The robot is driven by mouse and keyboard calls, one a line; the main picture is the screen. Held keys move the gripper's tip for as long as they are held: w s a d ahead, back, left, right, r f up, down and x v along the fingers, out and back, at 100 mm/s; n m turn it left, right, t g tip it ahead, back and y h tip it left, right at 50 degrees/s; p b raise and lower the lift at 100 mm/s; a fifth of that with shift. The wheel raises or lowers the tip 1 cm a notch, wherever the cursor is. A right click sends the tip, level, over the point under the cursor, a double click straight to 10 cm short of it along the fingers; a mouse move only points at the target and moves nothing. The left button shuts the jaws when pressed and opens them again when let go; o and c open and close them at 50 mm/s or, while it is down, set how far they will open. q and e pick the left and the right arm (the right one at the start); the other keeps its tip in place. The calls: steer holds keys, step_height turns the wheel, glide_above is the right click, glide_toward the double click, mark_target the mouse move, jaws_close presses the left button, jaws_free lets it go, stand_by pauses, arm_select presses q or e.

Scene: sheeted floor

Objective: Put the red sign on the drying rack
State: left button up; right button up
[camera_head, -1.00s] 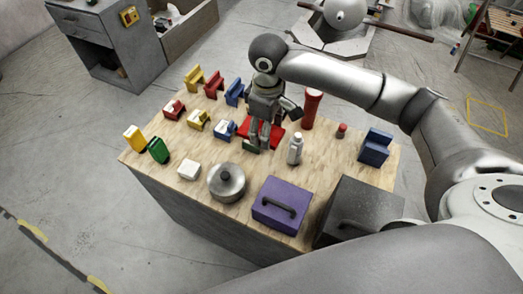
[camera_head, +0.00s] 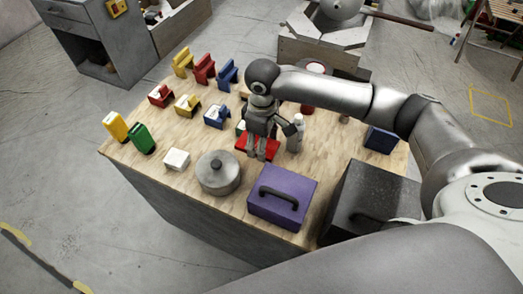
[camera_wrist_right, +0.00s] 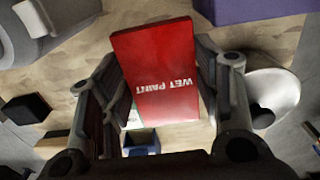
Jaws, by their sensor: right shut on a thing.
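The red sign (camera_head: 271,149) with white "WET PAINT" lettering is between the fingers of my right gripper (camera_head: 256,155) in the head view. In the right wrist view, the sign (camera_wrist_right: 155,65) fills the space between the two fingers, its face towards the camera, and the right gripper (camera_wrist_right: 165,85) is shut on it. In the head view the fingers cover part of the sign, and its gap from the tabletop is unclear. I cannot tell for sure which thing is the drying rack. My left gripper is not in view.
A pale bottle (camera_head: 297,135) stands close right of the gripper. Several yellow, red and blue pieces fill the back left. A wooden slatted frame (camera_head: 498,22) stands far right.

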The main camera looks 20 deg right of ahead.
steer(key=shift+f, duration=2.65)
steer(key=o, duration=0.9)
steer(key=shift+f, duration=0.1)
steer(key=shift+o, duration=0.2)
